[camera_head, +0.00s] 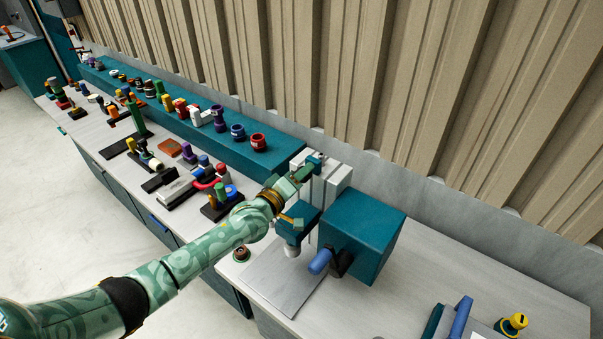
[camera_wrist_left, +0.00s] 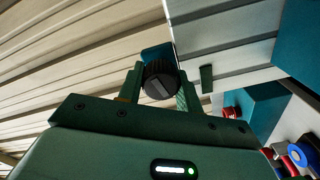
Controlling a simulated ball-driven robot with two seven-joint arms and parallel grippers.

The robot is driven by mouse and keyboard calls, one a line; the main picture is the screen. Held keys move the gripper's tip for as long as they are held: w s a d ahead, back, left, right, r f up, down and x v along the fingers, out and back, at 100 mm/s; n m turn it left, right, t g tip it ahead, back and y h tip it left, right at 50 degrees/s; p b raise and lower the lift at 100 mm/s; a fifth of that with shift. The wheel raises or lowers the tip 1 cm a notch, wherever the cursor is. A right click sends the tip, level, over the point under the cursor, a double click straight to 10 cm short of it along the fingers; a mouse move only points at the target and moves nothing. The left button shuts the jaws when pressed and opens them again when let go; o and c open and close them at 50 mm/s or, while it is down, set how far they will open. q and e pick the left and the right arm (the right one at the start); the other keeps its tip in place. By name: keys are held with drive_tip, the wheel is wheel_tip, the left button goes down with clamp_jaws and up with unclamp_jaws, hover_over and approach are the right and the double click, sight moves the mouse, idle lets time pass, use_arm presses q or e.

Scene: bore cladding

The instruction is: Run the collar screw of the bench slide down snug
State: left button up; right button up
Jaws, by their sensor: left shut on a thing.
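The bench slide stands on the bench, with a pale grey upright (camera_head: 338,178), a teal box (camera_head: 362,232) with a blue handle, and a flat grey base plate (camera_head: 283,283). A small teal collar (camera_head: 317,159) sits near the top of the upright. My left gripper (camera_head: 304,172) reaches this collar and is shut. In the left wrist view its two fingers (camera_wrist_left: 160,72) stand on either side of a dark ribbed screw head (camera_wrist_left: 159,86) with a slot across its face. In the head view the screw is hidden by the gripper. My right gripper is not in view.
A teal shelf (camera_head: 278,160) with several coloured fittings runs along the ribbed wall, left of the slide. More parts crowd the bench below it. A yellow knobbed piece (camera_head: 512,324) stands at the lower right.

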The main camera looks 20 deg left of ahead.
use_arm(q)
drive_tip(key=m, duration=0.3)
drive_tip(key=shift+f+m+p, duration=0.1)
drive_tip(key=shift+m+p, duration=0.2)
drive_tip(key=shift+m, duration=0.1)
drive_tip(key=m, duration=0.3)
drive_tip(key=shift+m, duration=0.3)
drive_tip(key=m, duration=0.3)
drive_tip(key=shift+s+d+m+p, duration=0.1)
drive_tip(key=shift+m+p, duration=0.2)
drive_tip(key=shift+p, duration=0.05)
drive_tip(key=m, duration=0.2)
drive_tip(key=shift+f+m, duration=0.1)
drive_tip(key=shift+m, duration=0.3)
drive_tip(key=m, duration=0.2)
drive_tip(key=shift+m, duration=0.4)
drive_tip(key=m+b, duration=0.1)
drive_tip(key=m, duration=0.2)
drive_tip(key=shift+f+m, duration=0.15)
drive_tip(key=shift+m, duration=0.15)
drive_tip(key=m+b, duration=0.1)
drive_tip(key=m, duration=0.3)
drive_tip(key=shift+d+f+m+b, duration=0.1)
drive_tip(key=shift+m+b, duration=0.5)
drive_tip(key=shift+m, duration=1)
